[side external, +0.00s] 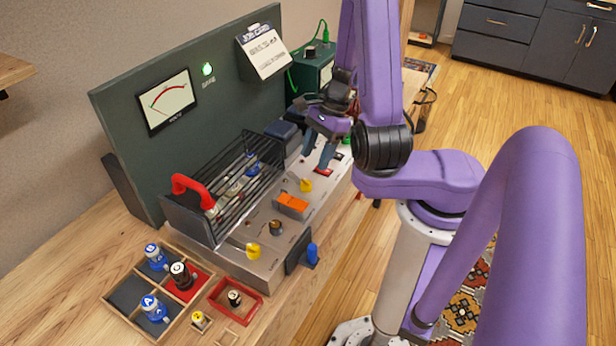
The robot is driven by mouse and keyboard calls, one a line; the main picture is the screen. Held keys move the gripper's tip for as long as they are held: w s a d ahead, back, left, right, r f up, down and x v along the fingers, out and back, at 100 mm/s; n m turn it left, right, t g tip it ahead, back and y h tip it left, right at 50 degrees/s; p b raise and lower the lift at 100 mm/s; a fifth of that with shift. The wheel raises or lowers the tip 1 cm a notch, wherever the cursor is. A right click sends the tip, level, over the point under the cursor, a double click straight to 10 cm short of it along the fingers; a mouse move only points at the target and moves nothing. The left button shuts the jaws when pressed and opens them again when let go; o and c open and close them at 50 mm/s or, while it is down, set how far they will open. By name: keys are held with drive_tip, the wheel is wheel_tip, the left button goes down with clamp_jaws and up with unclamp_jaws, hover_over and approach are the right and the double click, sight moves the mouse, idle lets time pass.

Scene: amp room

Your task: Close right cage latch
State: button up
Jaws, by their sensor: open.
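A black barred cage (262,178) with a red handle (192,187) lies over several tubes on the grey amp chassis (268,268). Two yellow knob-like parts, possibly the cage latches, stand along the chassis in front of the cage: one at the near left (253,250) and one farther right (306,185). I cannot tell whether either is fastened. My gripper (318,149) is open and empty, pointing down above the far right part of the chassis. It is beyond the farther yellow part and apart from it.
An orange block (291,204) and a dark knob (277,228) sit between the yellow parts. A blue knob (312,254) projects at the front. A wooden sorting tray (128,318) and red tray (247,316) lie at the near left. A green meter panel (125,110) rises behind.

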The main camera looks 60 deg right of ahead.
sight(307, 182)
drive_tip(key=shift+x, duration=3.6)
drive_tip(key=c, duration=1)
drive_tip(key=shift+n+g, duration=0.9)
drive_tip(key=shift+n, duration=1.4)
drive_tip(key=o, duration=1)
drive_tip(key=v, duration=1.7)
drive_tip(key=shift+d, duration=0.35)
